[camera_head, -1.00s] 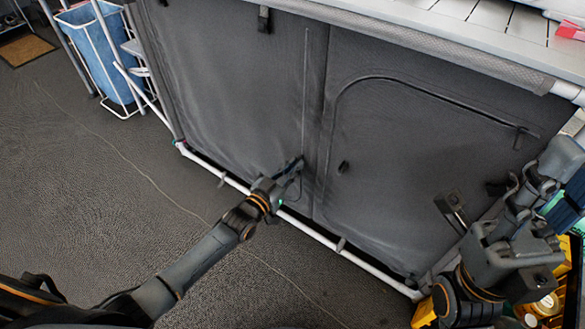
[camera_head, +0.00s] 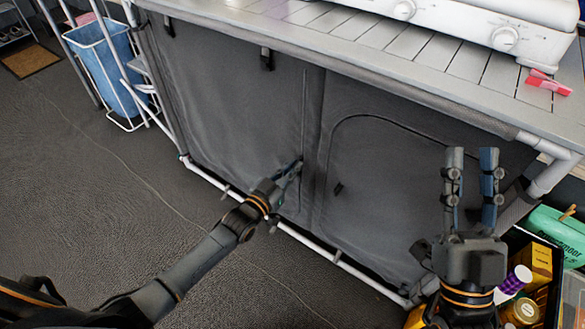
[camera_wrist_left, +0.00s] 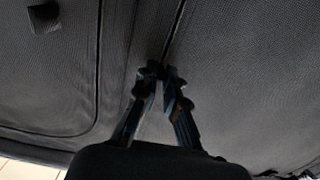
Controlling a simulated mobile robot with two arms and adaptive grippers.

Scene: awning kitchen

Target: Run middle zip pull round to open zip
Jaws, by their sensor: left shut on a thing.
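The grey fabric cabinet front (camera_head: 232,120) carries a thin vertical zip line (camera_head: 304,110) near its middle. My left gripper (camera_head: 297,166) is at the lower part of that line, close against the fabric. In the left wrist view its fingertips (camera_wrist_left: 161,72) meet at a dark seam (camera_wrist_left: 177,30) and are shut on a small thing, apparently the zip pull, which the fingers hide. A curved zip line (camera_head: 385,117) arches over the right panel. My right gripper (camera_head: 473,155) is open and empty, fingers upward, in front of the cabinet's right end.
A dark tab (camera_head: 338,188) sits on the right panel. A white tube frame (camera_head: 330,250) runs along the cabinet's foot. Above is a slatted top (camera_head: 375,35) with a pink clip (camera_head: 548,83). A crate of goods (camera_head: 520,240) stands at the right.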

